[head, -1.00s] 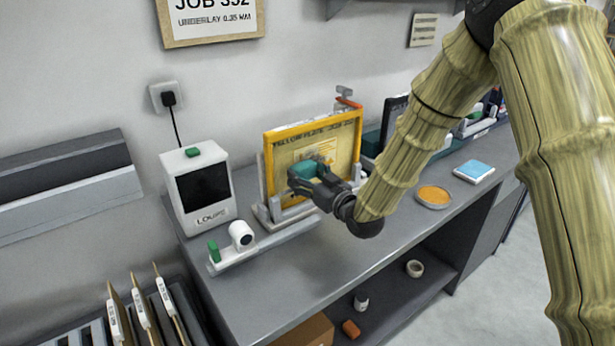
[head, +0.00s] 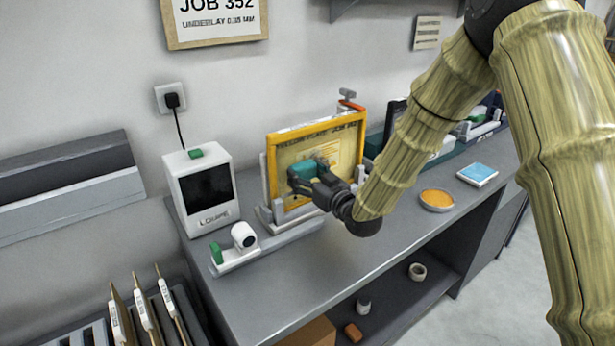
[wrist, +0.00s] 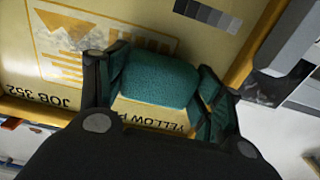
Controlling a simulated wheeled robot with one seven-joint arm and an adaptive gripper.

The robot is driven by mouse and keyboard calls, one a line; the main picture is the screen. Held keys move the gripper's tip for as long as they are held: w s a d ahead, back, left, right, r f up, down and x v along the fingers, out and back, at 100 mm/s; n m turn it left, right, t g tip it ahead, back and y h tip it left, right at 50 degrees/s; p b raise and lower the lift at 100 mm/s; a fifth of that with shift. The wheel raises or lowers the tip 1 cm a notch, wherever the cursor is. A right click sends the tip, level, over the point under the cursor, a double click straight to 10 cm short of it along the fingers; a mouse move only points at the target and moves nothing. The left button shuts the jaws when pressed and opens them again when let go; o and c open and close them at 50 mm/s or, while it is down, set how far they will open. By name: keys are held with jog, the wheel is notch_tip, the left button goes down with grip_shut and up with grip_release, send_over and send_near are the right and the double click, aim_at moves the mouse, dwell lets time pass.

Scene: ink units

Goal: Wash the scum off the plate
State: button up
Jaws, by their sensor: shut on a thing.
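The plate (head: 341,146) stands upright in a yellow frame on the bench and is marked "YELLOW PLATE" and "JOB 352". It also fills much of the wrist view (wrist: 205,40). Its printed area shows pale grey smudges (wrist: 62,32) over orange bars and a triangle. My gripper (head: 300,178) is in front of the plate, shut on a teal sponge (wrist: 158,80). The sponge is at or very close to the plate's face; I cannot tell whether it touches. My gripper hides the plate's lower middle in the head view.
To the right lie a round dish of orange stuff (head: 437,199) and a blue pad (head: 477,172). The front bench top is clear.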

aim_at(317, 177)
jog(key=shift+w, duration=0.1)
jog(key=shift+w+d, duration=0.5)
jog(key=shift+d, duration=0.25)
jog(key=shift+w+d, duration=0.45)
jog(key=shift+d, duration=0.25)
jog(key=shift+w+d+b, duration=0.3)
jog(key=shift+w+d, duration=0.75)
jog(key=shift+d, duration=0.35)
jog(key=shift+w+d+b, duration=0.25)
jog(key=shift+w+d, duration=0.85)
jog(key=shift+d, duration=0.25)
jog(key=shift+w+d+b, duration=0.3)
jog(key=shift+w+d, duration=0.75)
jog(key=shift+d, duration=0.35)
